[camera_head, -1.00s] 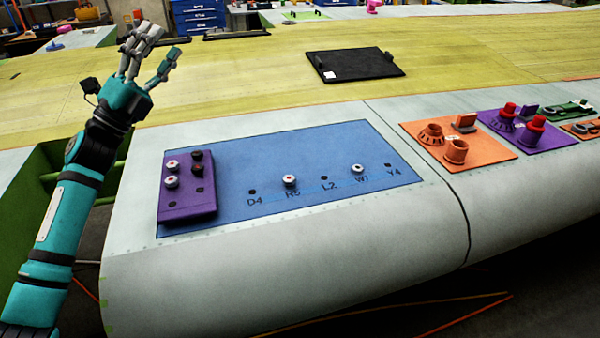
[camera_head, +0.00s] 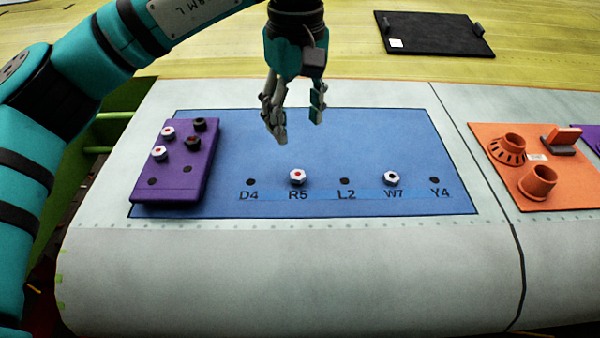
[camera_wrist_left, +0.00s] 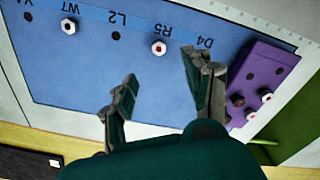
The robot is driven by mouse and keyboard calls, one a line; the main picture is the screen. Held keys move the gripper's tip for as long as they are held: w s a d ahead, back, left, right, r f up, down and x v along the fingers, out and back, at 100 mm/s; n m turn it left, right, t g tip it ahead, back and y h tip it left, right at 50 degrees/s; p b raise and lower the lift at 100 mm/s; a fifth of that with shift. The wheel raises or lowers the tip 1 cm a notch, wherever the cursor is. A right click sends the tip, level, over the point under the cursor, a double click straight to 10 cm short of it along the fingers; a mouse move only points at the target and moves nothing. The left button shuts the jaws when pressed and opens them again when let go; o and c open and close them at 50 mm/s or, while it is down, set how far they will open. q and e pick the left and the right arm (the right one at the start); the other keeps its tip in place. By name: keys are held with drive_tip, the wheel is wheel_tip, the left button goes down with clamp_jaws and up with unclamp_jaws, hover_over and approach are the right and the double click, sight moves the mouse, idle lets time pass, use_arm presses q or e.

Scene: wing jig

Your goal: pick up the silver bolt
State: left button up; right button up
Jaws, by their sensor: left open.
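Two silver-white hex bolts stand in a blue panel (camera_head: 330,135). The bolt at R5 (camera_head: 297,176) has a red centre, and the bolt at W7 (camera_head: 391,178) has a dark centre. The wrist view also shows the R5 bolt (camera_wrist_left: 159,48) and the W7 bolt (camera_wrist_left: 69,26). My left gripper (camera_head: 298,122) is open and empty, pointing down above the panel, behind the R5 bolt and apart from it. In the wrist view the R5 bolt shows between its fingers (camera_wrist_left: 158,68). My right gripper is not in view.
A purple block (camera_head: 172,190) at the panel's left holds two silver bolts with red centres and two dark ones. Holes D4, L2 and Y4 look empty. An orange fixture (camera_head: 548,192) stands at right. A black plate (camera_head: 437,38) lies on the yellow-green surface behind.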

use_arm(q)
drive_tip(key=p, duration=0.1)
hover_over(298, 173)
wheel_tip(298, 173, down, 6)
drive_tip(key=shift+f, duration=0.25)
drive_tip(key=shift+s+f+p, duration=0.1)
drive_tip(key=shift+f+p, duration=0.15)
drive_tip(key=shift+p, duration=0.1)
wheel_tip(298, 173, down, 4)
drive_tip(key=shift+f+p, duration=0.15)
drive_tip(key=shift+p, duration=0.9)
drive_tip(key=shift+f, duration=0.3)
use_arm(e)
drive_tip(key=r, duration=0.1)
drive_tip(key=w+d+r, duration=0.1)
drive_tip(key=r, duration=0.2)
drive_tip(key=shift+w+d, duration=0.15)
use_arm(q)
drive_tip(key=c, duration=0.4)
clamp_jaws()
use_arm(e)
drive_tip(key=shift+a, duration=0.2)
